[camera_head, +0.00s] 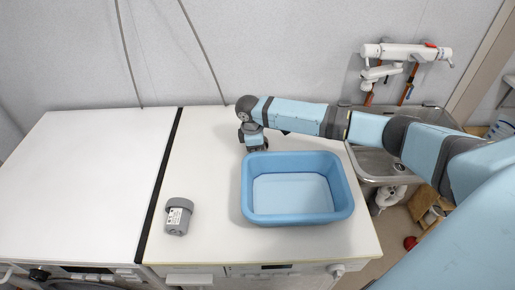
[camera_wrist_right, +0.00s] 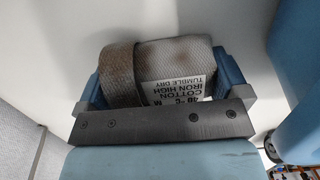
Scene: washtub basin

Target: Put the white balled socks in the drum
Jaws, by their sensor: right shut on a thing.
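My right arm reaches in from the right, and its gripper (camera_head: 256,145) points down behind the blue basin (camera_head: 345,205). In the right wrist view, the fingers of my right gripper (camera_wrist_right: 165,80) are shut on a balled pair of socks (camera_wrist_right: 185,58), one finger on each side. The ball looks pale grey-brown in the shade and carries a printed care label. In the head view the gripper hides most of it. A darker grey balled pair (camera_head: 178,217), also labelled, lies left of the basin. I see no drum, and my left gripper is out of view.
The basin is empty and stands on the right white worktop (camera_head: 215,245). A dark gap separates it from the left white worktop (camera_head: 85,180), which is bare. A metal sink (camera_head: 375,165) with a wall tap (camera_head: 405,52) is at the right.

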